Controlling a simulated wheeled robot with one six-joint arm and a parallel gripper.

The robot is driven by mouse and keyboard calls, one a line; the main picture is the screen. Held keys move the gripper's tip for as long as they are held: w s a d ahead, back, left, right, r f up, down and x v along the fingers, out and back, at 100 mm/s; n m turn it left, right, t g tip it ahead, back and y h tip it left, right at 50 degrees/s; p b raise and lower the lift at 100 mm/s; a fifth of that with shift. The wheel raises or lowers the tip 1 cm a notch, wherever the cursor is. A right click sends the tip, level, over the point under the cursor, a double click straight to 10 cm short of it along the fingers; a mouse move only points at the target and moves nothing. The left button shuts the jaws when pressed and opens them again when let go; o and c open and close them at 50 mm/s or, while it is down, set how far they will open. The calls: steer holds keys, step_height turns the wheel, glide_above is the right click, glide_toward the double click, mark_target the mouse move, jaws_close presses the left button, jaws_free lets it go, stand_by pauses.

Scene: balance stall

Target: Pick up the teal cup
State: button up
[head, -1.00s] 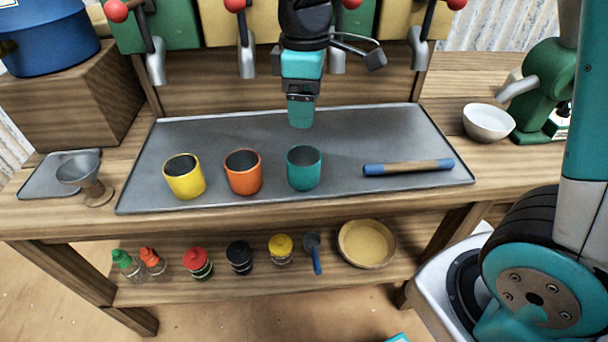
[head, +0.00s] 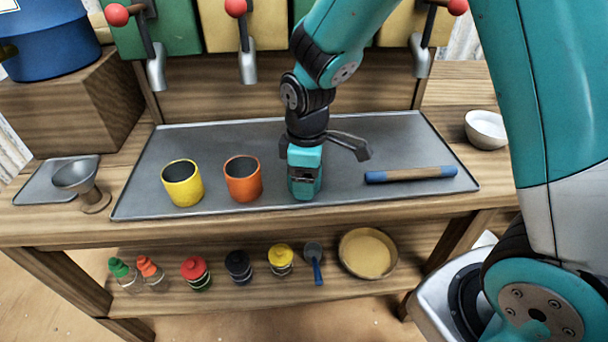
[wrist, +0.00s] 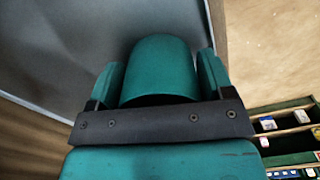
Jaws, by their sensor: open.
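The teal cup (wrist: 160,65) shows in the wrist view between the two teal fingers of my gripper (wrist: 160,78). The fingers stand open on either side of it, with a narrow gap visible near each. In the head view my gripper (head: 305,186) points down over the tray at the cup's place, right of the orange cup. There it hides the teal cup, and I cannot tell cup from fingers. The cup's lower part is hidden behind the dark gripper bar in the wrist view.
The orange cup (head: 243,180) and yellow cup (head: 183,184) stand left on the grey metal tray (head: 220,140). A blue-ended rolling pin (head: 410,174) lies to the right. Tap levers and a wooden back panel (head: 215,90) rise behind. A white bowl (head: 486,128) is far right.

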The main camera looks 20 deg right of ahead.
steer(key=c, duration=0.6)
step_height(320, 180, up, 28)
steer(key=p, duration=1)
steer(key=shift+f, duration=0.15)
